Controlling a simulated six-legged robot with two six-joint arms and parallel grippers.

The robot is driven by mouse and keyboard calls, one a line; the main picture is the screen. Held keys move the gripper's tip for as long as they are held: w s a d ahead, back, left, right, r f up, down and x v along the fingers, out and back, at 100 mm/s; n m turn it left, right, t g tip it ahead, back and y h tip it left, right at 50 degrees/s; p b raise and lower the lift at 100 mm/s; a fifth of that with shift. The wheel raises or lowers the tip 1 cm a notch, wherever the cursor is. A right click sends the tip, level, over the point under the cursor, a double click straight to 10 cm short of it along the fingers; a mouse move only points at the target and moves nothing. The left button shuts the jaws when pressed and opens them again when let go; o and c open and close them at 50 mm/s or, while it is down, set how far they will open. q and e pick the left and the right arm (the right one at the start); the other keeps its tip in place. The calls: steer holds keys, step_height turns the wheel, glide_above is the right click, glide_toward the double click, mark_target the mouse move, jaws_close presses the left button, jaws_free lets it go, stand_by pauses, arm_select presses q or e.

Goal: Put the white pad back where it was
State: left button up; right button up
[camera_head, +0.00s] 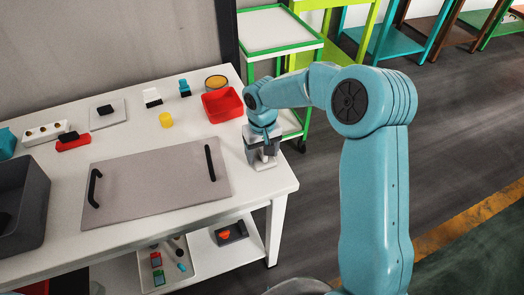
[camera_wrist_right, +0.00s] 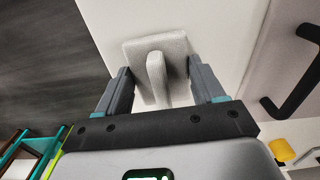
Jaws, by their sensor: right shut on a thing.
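The white pad (camera_wrist_right: 137,54) is a pale square block with a raised, curved handle in the right wrist view. My right gripper (camera_wrist_right: 160,72) has one finger on each side of it and is shut on it. In the head view the right gripper (camera_head: 262,150) points down at the right end of the white table, with the pad (camera_head: 261,164) low between its fingers. I cannot tell whether the pad touches the table top. My left gripper is not in view.
A grey board (camera_head: 150,190) with two black handles lies left of my gripper on the white table (camera_head: 255,195). A red bin (camera_head: 222,104), a yellow cylinder (camera_head: 166,120) and small items stand behind. A dark bin (camera_head: 30,220) is at left. A green-framed rack (camera_head: 285,40) stands beyond.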

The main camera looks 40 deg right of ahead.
mark_target(262, 150)
steer(key=o, duration=0.9)
steer(key=shift+w+f, duration=0.1)
steer(key=shift+f, duration=0.05)
steer(key=shift+o, duration=0.2)
step_height(262, 150, up, 12)
steer(key=shift+r, duration=0.25)
